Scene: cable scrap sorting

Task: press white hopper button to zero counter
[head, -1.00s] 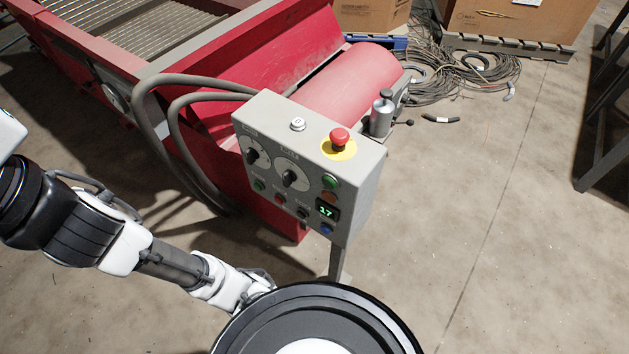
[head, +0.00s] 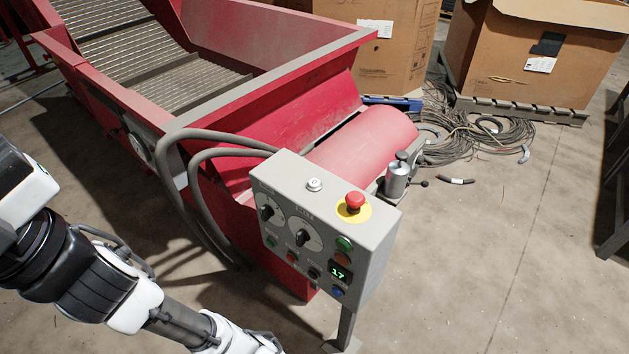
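The white button (head: 314,185) sits on the top face of the grey control box (head: 370,252), left of a red mushroom button (head: 355,202) on a yellow disc. Nothing touches the white button. My arm comes in from the left and runs down to the bottom edge, left of and below the box. My gripper is outside the picture.
The box stands on a post beside a red hopper (head: 290,62) with a roller (head: 368,140). Two thick hoses (head: 168,150) loop from the box's left side. Cardboard boxes (head: 536,50) and tangled cables (head: 480,132) lie behind.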

